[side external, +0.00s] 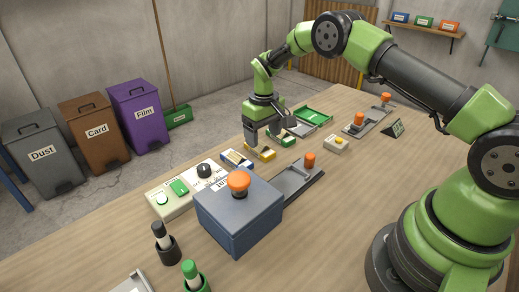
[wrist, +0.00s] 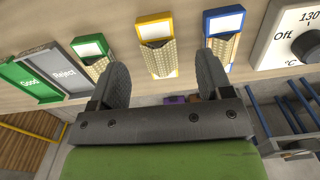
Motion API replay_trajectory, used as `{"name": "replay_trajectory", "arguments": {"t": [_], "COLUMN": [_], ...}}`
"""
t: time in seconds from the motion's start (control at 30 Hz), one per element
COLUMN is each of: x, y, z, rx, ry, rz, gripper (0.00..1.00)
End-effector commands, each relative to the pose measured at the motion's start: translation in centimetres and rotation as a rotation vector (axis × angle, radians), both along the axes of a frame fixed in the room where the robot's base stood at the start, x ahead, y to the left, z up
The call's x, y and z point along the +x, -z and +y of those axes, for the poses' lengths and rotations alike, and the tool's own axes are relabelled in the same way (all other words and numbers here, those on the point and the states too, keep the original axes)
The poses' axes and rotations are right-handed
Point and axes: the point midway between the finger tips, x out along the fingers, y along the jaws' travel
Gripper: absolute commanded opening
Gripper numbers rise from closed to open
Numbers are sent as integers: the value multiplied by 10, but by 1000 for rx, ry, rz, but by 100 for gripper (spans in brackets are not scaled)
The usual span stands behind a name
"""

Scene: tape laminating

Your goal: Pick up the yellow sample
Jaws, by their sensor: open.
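The yellow sample (wrist: 157,47) is a yellow-framed block with a white label and a woven tan strip. It stands in the wrist view between a green sample (wrist: 93,55) and a blue sample (wrist: 223,35). My gripper (wrist: 163,78) is open and empty, its two fingers spread with the yellow sample beyond the gap between them. In the side view my gripper (side external: 263,136) hangs just above the yellow sample (side external: 264,153), which its fingers partly hide. I cannot tell the exact height between them.
A dial unit (side external: 188,188) stands near the blue sample. Green and grey trays marked Good (wrist: 28,82) and Reject (wrist: 67,75) lie on the other side. A blue-grey box with an orange knob (side external: 239,215) and a lever press (side external: 290,180) stand closer to the camera.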

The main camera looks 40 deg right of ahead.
Motion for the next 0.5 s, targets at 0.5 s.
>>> {"name": "replay_trajectory", "arguments": {"t": [0.5], "x": [4], "y": [49], "z": [-3], "rx": [1], "ry": [0], "rz": [0], "gripper": [72]}}
